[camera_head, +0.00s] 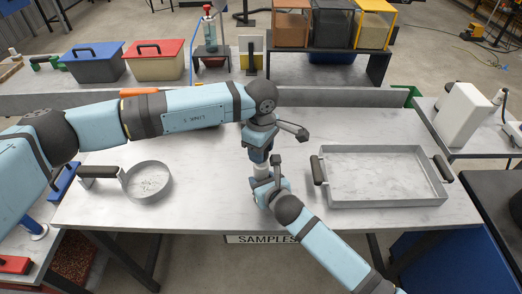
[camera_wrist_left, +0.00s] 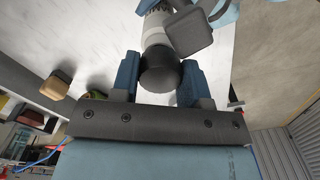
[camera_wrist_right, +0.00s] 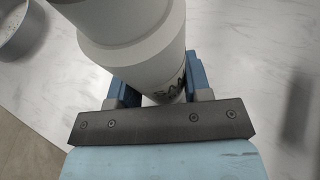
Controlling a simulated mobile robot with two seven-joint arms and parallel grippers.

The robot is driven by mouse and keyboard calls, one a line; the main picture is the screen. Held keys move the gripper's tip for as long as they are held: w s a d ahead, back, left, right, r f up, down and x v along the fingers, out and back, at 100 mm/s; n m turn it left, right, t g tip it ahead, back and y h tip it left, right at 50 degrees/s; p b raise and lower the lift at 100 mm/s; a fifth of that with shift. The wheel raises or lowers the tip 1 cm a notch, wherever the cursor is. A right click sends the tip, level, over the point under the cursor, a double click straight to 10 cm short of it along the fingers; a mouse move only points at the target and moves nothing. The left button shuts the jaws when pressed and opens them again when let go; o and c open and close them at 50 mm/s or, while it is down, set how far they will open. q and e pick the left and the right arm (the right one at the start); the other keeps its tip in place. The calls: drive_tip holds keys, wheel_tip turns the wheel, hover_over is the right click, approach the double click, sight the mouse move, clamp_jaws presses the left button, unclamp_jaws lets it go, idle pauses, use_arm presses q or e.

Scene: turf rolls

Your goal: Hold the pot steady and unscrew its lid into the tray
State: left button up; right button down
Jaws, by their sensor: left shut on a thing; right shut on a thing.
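The pot (camera_wrist_right: 140,35) is white with dark lettering partly showing in the right wrist view. A little of it shows between my two grippers in the head view (camera_head: 260,169). My right gripper (camera_wrist_right: 160,82) is shut on the pot, low at the table's middle. My left gripper (camera_wrist_left: 160,76) is above it, shut on the dark round lid (camera_wrist_left: 160,72). The pot's pale ridged part lies just beyond the lid in the left wrist view. I cannot tell whether lid and pot still touch. The grey rectangular tray (camera_head: 390,203) stands to the right and looks empty.
A round shallow pan (camera_head: 148,196) with a dark handle lies on the left of the table. Bins and boxes stand behind the table's back ledge (camera_head: 330,97). Bare table (camera_head: 215,205) lies between the pan and my grippers.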

use_arm(q)
drive_tip(key=shift+r, duration=2)
use_arm(e)
drive_tip(key=shift+c, duration=2.4)
unclamp_jaws()
drive_tip(key=shift+s, duration=0.1)
